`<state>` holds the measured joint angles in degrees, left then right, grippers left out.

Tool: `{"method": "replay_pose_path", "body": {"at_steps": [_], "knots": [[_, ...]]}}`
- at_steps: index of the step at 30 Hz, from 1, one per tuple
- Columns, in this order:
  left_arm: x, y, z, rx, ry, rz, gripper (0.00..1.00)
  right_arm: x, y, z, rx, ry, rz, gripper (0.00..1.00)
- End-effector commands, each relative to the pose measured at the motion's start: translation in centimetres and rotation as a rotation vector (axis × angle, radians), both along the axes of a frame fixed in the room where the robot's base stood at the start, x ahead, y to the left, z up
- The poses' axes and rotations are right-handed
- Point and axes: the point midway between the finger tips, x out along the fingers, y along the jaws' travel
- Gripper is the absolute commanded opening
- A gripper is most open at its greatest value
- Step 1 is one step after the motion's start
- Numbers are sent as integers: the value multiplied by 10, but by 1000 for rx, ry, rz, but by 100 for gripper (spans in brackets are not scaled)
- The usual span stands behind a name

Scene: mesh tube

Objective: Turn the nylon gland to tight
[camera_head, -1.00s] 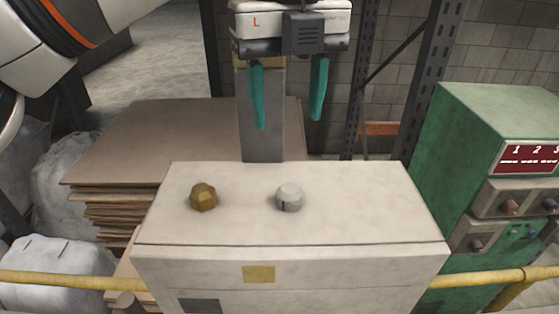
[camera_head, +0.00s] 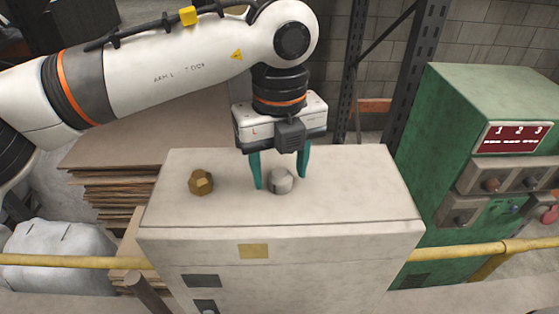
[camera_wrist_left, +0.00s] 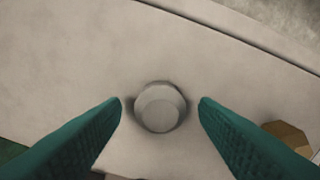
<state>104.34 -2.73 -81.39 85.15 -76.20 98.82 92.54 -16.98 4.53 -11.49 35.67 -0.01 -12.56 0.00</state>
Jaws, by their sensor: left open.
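The nylon gland, a light grey round faceted cap (camera_head: 281,181), stands on the top of a pale cabinet (camera_head: 350,215). A brass hex gland (camera_head: 201,181) stands to its left on the same top. My left gripper (camera_head: 281,186) points down with its teal fingers open, one on each side of the grey gland. In the left wrist view the grey gland (camera_wrist_left: 160,107) lies between the open fingers (camera_wrist_left: 160,104), with a gap on both sides. The brass gland (camera_wrist_left: 288,138) shows at the right, partly behind a finger. My right gripper is not in view.
A green machine (camera_head: 460,140) with knobs and a red display stands at the right. Stacked brown sheets (camera_head: 110,190) lie behind at the left. The cabinet top's right part is clear.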

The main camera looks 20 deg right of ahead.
Motion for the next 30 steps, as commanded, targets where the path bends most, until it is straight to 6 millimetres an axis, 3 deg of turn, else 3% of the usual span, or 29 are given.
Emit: {"method": "replay_pose_path", "body": {"at_steps": [2, 9, 10, 20, 30], "knots": [[0, 0, 0, 0, 0, 0, 52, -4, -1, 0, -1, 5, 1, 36], [0, 0, 0, 0, 0, 0, 13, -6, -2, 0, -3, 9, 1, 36], [0, 0, 0, 0, 0, 0, 10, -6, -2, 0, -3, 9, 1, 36], [0, 0, -1, 0, -2, -55, 11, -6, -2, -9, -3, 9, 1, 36], [0, -1, -3, -1, -2, -298, 11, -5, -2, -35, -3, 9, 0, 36]]}}
